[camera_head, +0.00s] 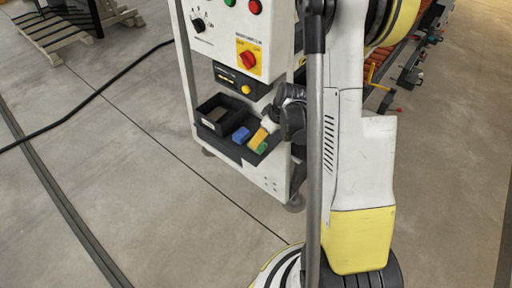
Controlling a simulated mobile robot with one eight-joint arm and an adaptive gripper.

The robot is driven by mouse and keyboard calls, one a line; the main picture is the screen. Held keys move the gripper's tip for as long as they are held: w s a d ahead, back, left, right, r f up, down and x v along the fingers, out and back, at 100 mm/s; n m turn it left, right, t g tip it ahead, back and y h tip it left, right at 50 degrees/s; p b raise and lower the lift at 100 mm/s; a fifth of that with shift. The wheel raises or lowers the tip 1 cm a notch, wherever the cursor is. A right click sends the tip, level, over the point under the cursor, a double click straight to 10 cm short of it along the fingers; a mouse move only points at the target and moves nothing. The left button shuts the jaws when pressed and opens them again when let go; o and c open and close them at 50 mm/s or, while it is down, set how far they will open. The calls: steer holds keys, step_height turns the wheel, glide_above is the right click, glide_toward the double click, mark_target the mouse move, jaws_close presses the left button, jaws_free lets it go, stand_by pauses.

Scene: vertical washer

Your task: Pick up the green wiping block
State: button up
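A small green block (262,148) shows at the front right of a dark tray on the machine's front. It touches or overlaps a yellow block (257,138) in this view. A blue block (241,135) lies to their left. My gripper (268,126) is close above and behind the yellow and green blocks, at the right end of the tray. Its fingers are small and partly hidden, so I cannot tell whether they are open or touch a block.
The dark tray (218,128) has a raised black bin (207,109) at its left. Above it the white control cabinet (229,32) carries knobs and buttons. A black cable (88,101) crosses the floor at left. Open floor lies in front of the machine.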

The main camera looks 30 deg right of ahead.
mark_target(262, 147)
steer(key=b+x, duration=0.2)
steer(key=x, duration=0.3)
steer(key=shift+w+f+b, duration=0.1)
steer(key=shift+f+b, duration=0.2)
steer(key=shift+b, duration=0.1)
steer(key=shift+r, duration=0.1)
steer(key=c, duration=1.3)
